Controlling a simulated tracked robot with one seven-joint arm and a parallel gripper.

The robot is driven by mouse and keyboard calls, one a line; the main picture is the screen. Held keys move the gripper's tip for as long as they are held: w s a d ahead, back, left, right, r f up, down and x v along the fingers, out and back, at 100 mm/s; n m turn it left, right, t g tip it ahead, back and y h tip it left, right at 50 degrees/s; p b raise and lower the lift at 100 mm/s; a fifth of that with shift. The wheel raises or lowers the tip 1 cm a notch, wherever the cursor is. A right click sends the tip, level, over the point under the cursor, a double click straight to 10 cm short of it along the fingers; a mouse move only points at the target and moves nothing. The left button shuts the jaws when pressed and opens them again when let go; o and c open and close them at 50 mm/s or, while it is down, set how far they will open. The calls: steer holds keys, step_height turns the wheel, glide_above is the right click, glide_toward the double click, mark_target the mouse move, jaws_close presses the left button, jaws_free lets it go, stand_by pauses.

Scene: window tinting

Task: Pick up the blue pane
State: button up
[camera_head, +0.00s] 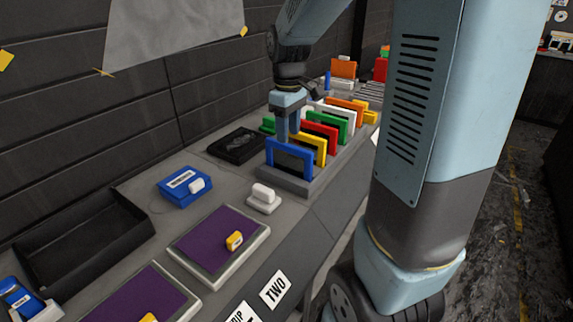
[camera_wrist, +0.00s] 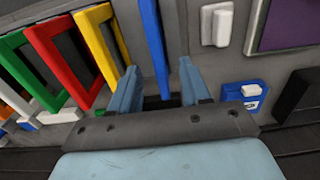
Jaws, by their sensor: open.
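The blue pane (camera_head: 290,160), a blue frame with a dark centre, stands upright at the near end of the grey rack (camera_head: 293,187). My gripper (camera_head: 288,132) points down at the top edge of the blue pane. In the wrist view my gripper (camera_wrist: 158,82) is open, with one finger on each side of the blue pane (camera_wrist: 153,40), which shows nearly edge-on. A gap shows on both sides, so the fingers do not look closed on it. The pane's lower part is out of sight in the wrist view.
Behind it in the rack stand a yellow pane (camera_head: 318,148), a red pane (camera_head: 325,133), a green pane (camera_head: 340,120) and others. A white-handled block (camera_head: 264,198), a purple pad (camera_head: 215,240), a blue box (camera_head: 184,186) and a black tray (camera_head: 85,240) lie nearby.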

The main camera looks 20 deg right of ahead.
mark_target(288, 145)
steer(key=shift+w+d+f, duration=0.1)
steer(key=shift+w+f, duration=0.05)
steer(key=shift+f, duration=3.6)
jaws_close()
